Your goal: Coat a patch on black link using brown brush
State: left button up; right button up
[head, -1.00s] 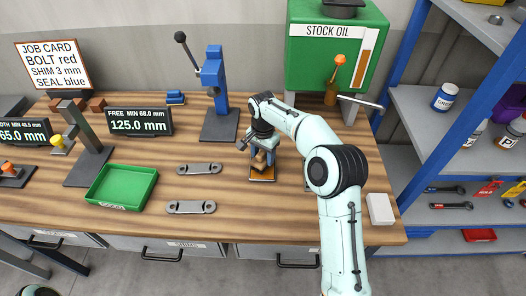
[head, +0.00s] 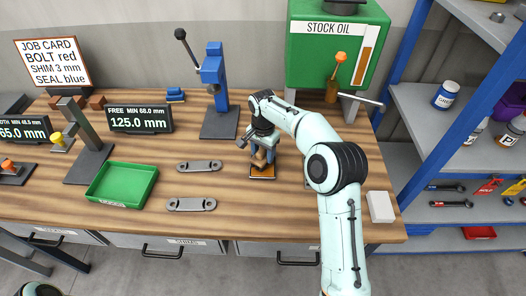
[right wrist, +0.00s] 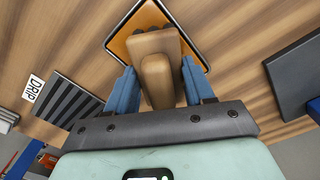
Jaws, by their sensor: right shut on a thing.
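My right gripper (head: 262,153) is shut on the brown brush (head: 259,160), over a small orange pad with a dark rim (head: 262,176). In the right wrist view the brush (right wrist: 157,72) is a tan-brown block between the blue fingers, with its far end over the orange pad (right wrist: 122,45). I cannot tell whether the brush touches the pad. Two grey links, an upper one (head: 199,166) and a lower one (head: 190,205), lie flat on the bench to the left. I cannot pick out a clearly black link. My left gripper is out of view.
A green tray (head: 151,188) sits left of the links. A blue press-like stand (head: 213,85) stands behind, and the green stock oil tank (head: 305,65) stands at the back right. A white block (head: 380,207) lies right of my arm. Bench wood around the links is clear.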

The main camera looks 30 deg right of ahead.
aim_at(263, 149)
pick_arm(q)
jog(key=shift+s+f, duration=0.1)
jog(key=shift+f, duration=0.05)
pick_arm(e)
jog(key=shift+f, duration=0.35)
jog(key=shift+f, duration=0.1)
dwell(1.2)
jog(key=shift+w+r+p, duration=0.1)
jog(key=shift+r+p, duration=0.85)
jog(key=shift+r, duration=2.55)
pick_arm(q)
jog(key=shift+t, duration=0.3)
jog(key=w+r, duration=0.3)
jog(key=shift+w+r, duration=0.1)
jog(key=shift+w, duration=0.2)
pick_arm(e)
jog(key=shift+r, duration=0.1)
